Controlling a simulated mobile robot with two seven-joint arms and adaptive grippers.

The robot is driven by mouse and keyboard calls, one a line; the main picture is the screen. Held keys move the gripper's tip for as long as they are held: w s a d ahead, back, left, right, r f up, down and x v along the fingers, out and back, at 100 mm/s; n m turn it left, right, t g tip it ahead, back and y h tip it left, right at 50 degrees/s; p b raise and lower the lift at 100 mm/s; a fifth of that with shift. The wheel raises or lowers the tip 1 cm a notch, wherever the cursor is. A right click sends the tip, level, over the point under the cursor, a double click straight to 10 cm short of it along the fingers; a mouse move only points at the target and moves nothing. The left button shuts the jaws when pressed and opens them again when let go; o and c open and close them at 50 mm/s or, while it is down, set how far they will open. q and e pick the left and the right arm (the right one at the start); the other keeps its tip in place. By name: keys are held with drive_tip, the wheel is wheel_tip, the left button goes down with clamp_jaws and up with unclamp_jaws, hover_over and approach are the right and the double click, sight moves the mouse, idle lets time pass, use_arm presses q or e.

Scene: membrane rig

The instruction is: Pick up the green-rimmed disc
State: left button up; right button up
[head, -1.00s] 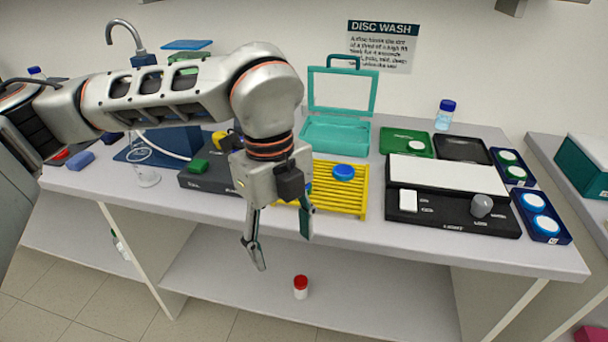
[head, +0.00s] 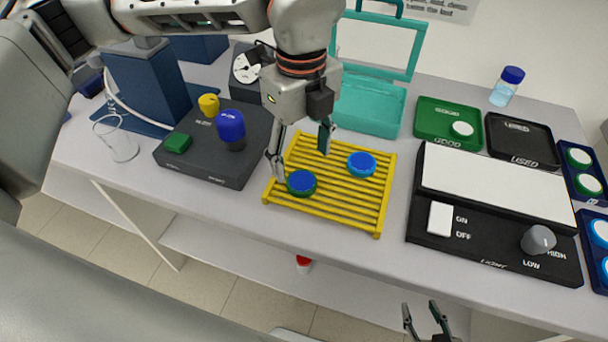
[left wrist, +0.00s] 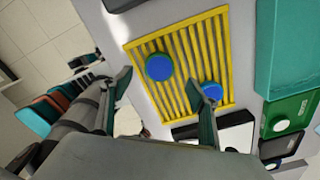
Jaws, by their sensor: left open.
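The green-rimmed disc (head: 301,182), with a blue top, lies on the front left of the yellow slatted rack (head: 380,208). It also shows in the left wrist view (left wrist: 159,67). A blue-rimmed disc (head: 361,164) lies farther right on the same rack. My left gripper (head: 300,160) is open and empty, above the rack's left part. One fingertip overlaps the green-rimmed disc's far edge in the head view; I cannot tell whether they touch. In the left wrist view the disc lies roughly between the fingers. My right gripper (head: 422,307) is open at the bottom edge, apart from the rack.
A dark block (head: 215,163) with yellow, green and blue knobs stands left of the rack. A teal open case (head: 370,108) is behind it. A black light box (head: 470,235) stands right. White-faced discs (head: 580,157) sit in navy trays at far right.

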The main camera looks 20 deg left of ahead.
sight(303, 182)
use_arm(q)
drive_tip(key=shift+s+f, duration=0.15)
drive_tip(key=shift+f, duration=0.25)
drive_tip(key=f, duration=0.3)
drive_tip(key=shift+s+d+f+p, duration=0.15)
drive_tip(key=shift+d+f+p, duration=0.1)
drive_tip(key=shift+p, duration=0.1)
drive_tip(key=shift+a+f, duration=0.1)
drive_tip(key=shift+f, duration=0.6)
drive_tip(key=c, duration=1.1)
